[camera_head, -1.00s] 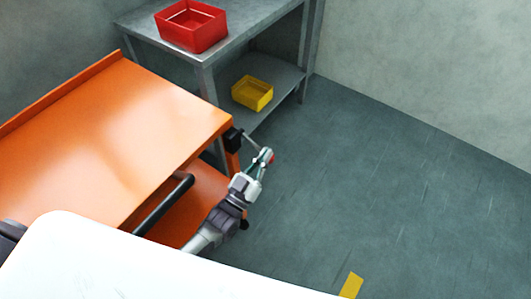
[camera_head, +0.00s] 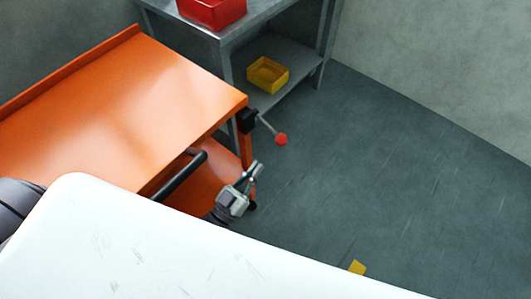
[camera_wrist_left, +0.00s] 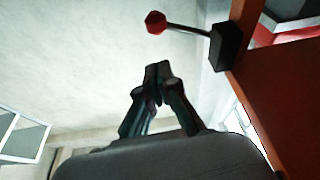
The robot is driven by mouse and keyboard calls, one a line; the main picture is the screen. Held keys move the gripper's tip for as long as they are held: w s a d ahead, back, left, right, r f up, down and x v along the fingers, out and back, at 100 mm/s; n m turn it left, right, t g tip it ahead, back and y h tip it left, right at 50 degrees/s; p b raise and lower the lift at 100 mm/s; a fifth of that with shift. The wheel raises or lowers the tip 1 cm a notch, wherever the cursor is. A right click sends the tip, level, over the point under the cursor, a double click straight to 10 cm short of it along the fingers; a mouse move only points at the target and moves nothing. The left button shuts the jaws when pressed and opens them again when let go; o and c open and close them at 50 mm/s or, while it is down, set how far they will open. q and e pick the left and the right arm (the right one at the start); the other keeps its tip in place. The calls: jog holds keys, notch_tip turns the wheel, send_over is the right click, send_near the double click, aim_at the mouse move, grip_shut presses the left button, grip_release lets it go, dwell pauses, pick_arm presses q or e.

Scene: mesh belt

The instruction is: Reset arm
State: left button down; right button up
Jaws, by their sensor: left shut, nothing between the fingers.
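My left gripper (camera_head: 253,172) is low beside the right end of the orange workbench (camera_head: 110,95) in the head view. Its fingers are shut with nothing between them; they also show together in the left wrist view (camera_wrist_left: 157,80). A lever with a red knob (camera_head: 281,139) sticks out from a black block (camera_head: 248,120) at the bench's corner. In the wrist view the red knob (camera_wrist_left: 155,22) and the black block (camera_wrist_left: 227,46) stand beyond the fingertips, apart from them. My right gripper is in neither view.
A grey metal shelf (camera_head: 240,30) stands behind the bench. It bears a red bin (camera_head: 212,10) on top and a yellow bin (camera_head: 267,75) below. A black bar (camera_head: 180,176) runs along the bench's near side.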

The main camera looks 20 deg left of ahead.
pick_arm(q)
jog(key=shift+v, duration=0.75)
